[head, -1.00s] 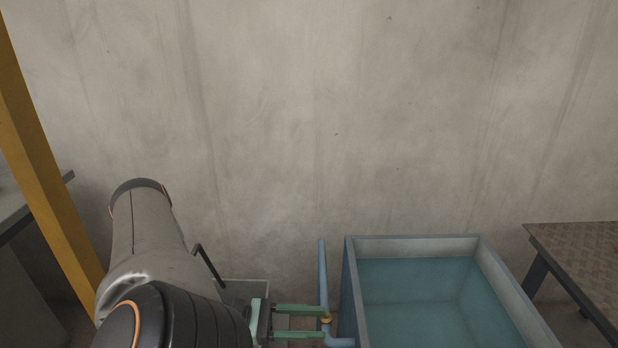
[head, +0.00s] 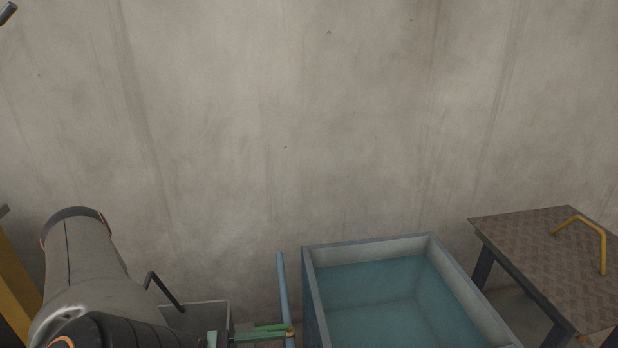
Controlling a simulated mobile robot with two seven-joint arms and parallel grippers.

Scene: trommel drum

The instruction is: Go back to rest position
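My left gripper (head: 272,332) is at the bottom edge of the head view. Its arm comes in from the lower left, and its green fingers point right, in front of or beside a blue pipe. The fingers look close together or overlapping from this angle, and the lower part is cut off by the frame, so I cannot tell how far apart they are. I see nothing held between them.
A blue-grey tank (head: 311,287) with water stands right of the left gripper. The upright blue pipe (head: 283,285) is between them. A table (head: 520,232) with a yellow bent handle (head: 603,240) is at the right. A grey container (head: 222,312) is behind the arm. A bare wall (head: 300,120) fills the back.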

